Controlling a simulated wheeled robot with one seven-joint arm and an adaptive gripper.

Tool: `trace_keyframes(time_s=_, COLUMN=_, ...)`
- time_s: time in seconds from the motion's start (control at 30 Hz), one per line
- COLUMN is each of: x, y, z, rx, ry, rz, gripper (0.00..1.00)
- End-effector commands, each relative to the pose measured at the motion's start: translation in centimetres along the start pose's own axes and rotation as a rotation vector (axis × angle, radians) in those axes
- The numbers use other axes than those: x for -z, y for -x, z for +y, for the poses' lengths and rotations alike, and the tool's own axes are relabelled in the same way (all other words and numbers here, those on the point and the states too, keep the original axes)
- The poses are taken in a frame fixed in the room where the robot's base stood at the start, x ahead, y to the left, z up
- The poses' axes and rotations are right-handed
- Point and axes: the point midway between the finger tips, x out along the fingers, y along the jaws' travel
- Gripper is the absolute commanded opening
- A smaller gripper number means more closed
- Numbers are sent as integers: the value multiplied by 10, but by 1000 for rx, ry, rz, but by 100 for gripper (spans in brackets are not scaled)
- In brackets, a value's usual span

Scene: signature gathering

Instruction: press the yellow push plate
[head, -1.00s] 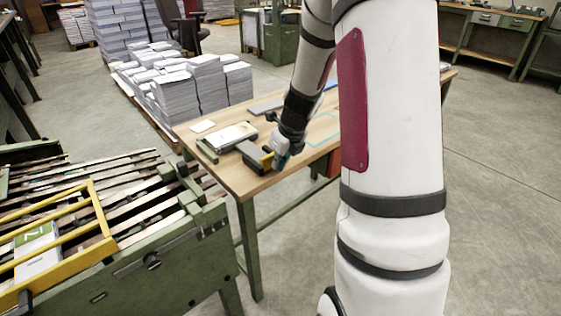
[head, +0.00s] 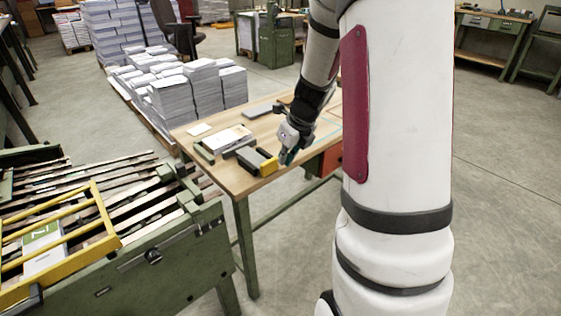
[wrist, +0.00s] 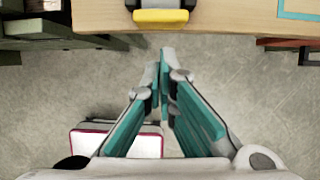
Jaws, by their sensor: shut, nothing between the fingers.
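The yellow push plate (head: 268,166) is on the near end of a dark grey device (head: 249,158) at the front edge of the wooden table. In the wrist view the yellow push plate (wrist: 161,16) lies at the top centre, beyond my fingertips and apart from them. My gripper (head: 288,157) is just to the right of the plate in the head view, near the table's front edge. In the wrist view my gripper (wrist: 163,62) has its teal-padded fingers together with nothing held.
A stapled-looking paper stack (head: 228,138) lies on the wooden table (head: 225,177) left of the device. A green machine with a yellow frame (head: 103,225) stands at the left. Paper stacks (head: 185,90) rise behind the table. Open concrete floor lies right of my arm.

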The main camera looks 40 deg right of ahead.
Motion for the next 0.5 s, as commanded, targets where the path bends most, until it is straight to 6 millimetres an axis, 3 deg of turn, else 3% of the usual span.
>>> trace_keyframes(time_s=0.03, x=-1, y=12, z=0, rx=1, ry=2, rz=-2, gripper=0)
trace_keyframes(time_s=0.2, x=0, y=32, z=0, rx=1, ry=1, rz=0, gripper=0)
trace_keyframes(time_s=0.5, x=1, y=40, z=0, rx=-1, ry=0, rz=1, gripper=0)
